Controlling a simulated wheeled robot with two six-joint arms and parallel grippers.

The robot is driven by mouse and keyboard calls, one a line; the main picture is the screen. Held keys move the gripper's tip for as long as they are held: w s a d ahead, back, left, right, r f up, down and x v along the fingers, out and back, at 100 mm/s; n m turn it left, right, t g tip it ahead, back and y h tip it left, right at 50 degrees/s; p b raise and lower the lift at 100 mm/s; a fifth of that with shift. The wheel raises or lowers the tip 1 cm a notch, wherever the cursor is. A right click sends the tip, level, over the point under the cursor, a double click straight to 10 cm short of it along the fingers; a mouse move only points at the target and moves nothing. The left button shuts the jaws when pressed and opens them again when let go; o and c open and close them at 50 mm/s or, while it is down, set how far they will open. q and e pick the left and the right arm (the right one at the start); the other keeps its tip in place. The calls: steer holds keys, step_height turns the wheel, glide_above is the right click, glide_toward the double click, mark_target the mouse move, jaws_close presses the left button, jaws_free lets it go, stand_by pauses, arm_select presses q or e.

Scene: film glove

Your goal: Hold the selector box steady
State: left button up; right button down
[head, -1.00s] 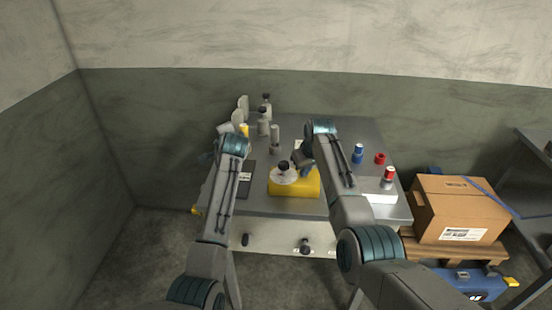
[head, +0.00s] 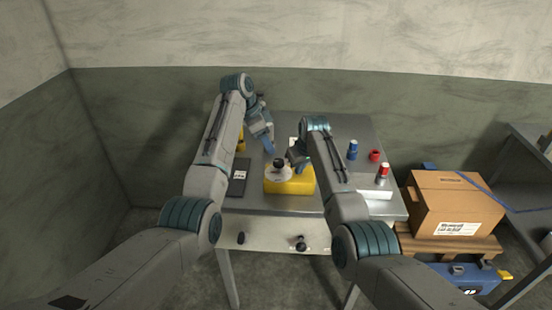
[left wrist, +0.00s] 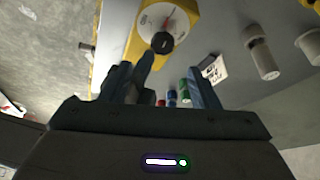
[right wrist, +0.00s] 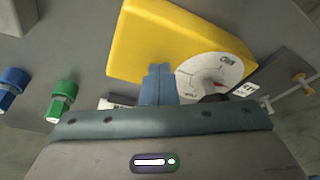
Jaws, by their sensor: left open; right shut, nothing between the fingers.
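The selector box (head: 290,187) is yellow with a white dial and black knob (head: 279,162) on top. It stands on the grey table. My left gripper (head: 269,147) is open and empty above the table, behind and slightly left of the box. The left wrist view shows the box (left wrist: 136,46) and knob (left wrist: 162,43) ahead of its spread fingers. My right gripper (head: 302,164) is shut and empty at the box's back right. In the right wrist view its fingers (right wrist: 158,72) overlap the box (right wrist: 150,40) beside the dial (right wrist: 222,70); I cannot tell whether they touch.
A dark panel (head: 239,172) lies left of the box. Blue (head: 352,150) and red (head: 383,170) parts stand at the table's right. A cardboard box (head: 455,205) sits on a pallet right of the table. The table's back right is clear.

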mark_target(278, 162)
arm_select(q)
steer(key=x, duration=0.8)
steer(key=shift+f, duration=0.25)
steer(key=shift+d, duration=0.1)
steer(key=c, duration=1)
